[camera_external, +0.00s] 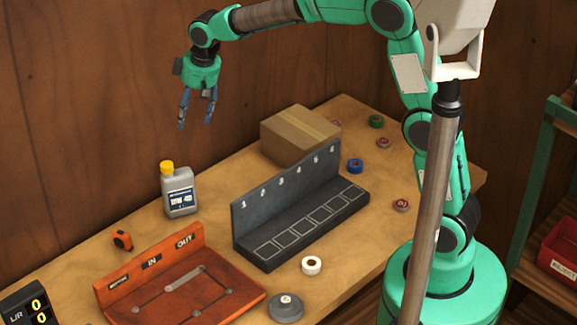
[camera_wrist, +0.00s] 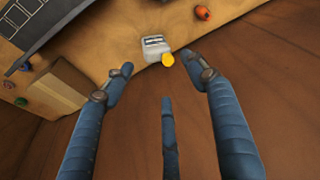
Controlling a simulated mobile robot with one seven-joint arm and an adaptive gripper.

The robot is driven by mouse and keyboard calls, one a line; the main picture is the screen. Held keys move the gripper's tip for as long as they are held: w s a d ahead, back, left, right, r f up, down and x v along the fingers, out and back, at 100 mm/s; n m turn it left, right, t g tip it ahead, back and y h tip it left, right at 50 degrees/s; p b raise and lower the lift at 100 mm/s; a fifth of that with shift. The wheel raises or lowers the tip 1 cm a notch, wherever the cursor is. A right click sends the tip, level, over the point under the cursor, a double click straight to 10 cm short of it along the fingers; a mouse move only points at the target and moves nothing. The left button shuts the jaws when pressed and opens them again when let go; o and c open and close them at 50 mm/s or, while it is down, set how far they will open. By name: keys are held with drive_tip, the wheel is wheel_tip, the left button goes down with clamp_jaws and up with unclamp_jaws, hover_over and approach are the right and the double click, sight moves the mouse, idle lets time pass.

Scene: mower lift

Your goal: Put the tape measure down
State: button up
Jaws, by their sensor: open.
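The small orange tape measure (camera_external: 122,239) rests on the wooden workbench, left of the grey bottle and behind the orange tray. It also shows near the top of the wrist view (camera_wrist: 202,12). My gripper (camera_external: 197,110) is high above the bench, fingers pointing down, up and to the right of the tape measure and well apart from it. In the wrist view my gripper (camera_wrist: 158,72) has its blue fingers spread, with nothing held between them.
A grey bottle with yellow cap (camera_external: 179,190) stands upright below my gripper. A cardboard box (camera_external: 300,136), a dark numbered rack (camera_external: 300,225) and an orange IN/OUT tray (camera_external: 185,288) occupy the bench (camera_external: 225,235). Several tape rolls lie around. A wooden wall (camera_external: 90,110) runs behind.

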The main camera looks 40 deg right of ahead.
drive_tip(key=s+d+r+t, duration=0.1)
drive_tip(key=s+d+r, duration=0.2)
drive_tip(key=s+d, duration=0.3)
drive_tip(key=s+d+r+m, duration=0.1)
drive_tip(key=s+d+r, duration=0.25)
drive_tip(key=s, duration=0.35)
drive_tip(key=s+d+r+t, duration=0.1)
drive_tip(key=s+d+r, duration=0.25)
drive_tip(key=s, duration=0.35)
drive_tip(key=s+d+f+m, duration=0.1)
drive_tip(key=s+d, duration=0.3)
drive_tip(key=s, duration=0.6)
drive_tip(key=s+d+f, duration=0.2)
drive_tip(key=s+d, duration=0.2)
drive_tip(key=s, duration=0.7)
drive_tip(key=shift+f+m+t+h, duration=0.2)
drive_tip(key=shift+m+t+h, duration=0.2)
wheel_tip(320, 180, down, 8)
drive_tip(key=b, duration=0.7)
drive_tip(key=shift+r+b, duration=0.2)
drive_tip(key=shift+b, duration=0.1)
